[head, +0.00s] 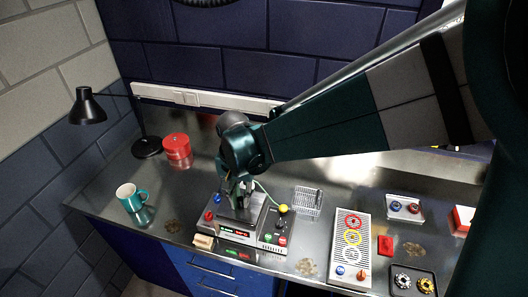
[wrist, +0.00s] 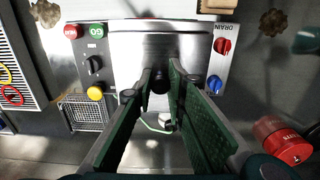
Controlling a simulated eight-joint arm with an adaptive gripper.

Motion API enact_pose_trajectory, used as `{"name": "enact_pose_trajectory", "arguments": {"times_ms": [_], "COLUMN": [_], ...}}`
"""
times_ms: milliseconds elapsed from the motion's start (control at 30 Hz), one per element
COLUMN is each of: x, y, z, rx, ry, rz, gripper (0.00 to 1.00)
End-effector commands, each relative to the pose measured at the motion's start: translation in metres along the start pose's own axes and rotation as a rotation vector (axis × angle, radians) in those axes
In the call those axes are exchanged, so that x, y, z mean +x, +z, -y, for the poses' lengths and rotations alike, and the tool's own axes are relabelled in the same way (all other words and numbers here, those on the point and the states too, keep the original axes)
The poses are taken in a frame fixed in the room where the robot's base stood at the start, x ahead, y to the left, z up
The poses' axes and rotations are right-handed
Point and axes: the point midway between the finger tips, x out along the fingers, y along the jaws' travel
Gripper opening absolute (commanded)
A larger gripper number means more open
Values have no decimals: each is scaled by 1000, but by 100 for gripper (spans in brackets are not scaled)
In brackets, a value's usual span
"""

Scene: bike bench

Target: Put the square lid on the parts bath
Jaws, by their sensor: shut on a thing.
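The parts bath (head: 236,233) is a steel box on the bench with a red-lit display, red and blue drain knobs at its left and a button panel at its right. My gripper (head: 240,190) is above it, pointing down. In the wrist view, my gripper's green fingers (wrist: 161,82) close around the dark knob of the steel square lid (wrist: 160,52). The lid is over the bath's top, between the drain panel and the button panel. My fingers hide part of the lid, and I cannot tell whether it rests on the rim or hangs just above it.
A wire basket (head: 308,201) stands right of the bath, and a tray of coloured rings (head: 350,245) lies beyond it. A red tin (head: 177,148), a teal mug (head: 128,199) and a black lamp (head: 87,108) stand left. A small wooden block (head: 204,242) lies at the bath's front left.

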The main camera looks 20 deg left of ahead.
Motion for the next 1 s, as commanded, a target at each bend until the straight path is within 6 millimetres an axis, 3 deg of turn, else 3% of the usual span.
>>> {"name": "enact_pose_trajectory", "arguments": {"times_ms": [1000], "x": [10], "y": [0], "z": [0], "rx": [0], "ry": [0], "rz": [0], "gripper": [0]}}
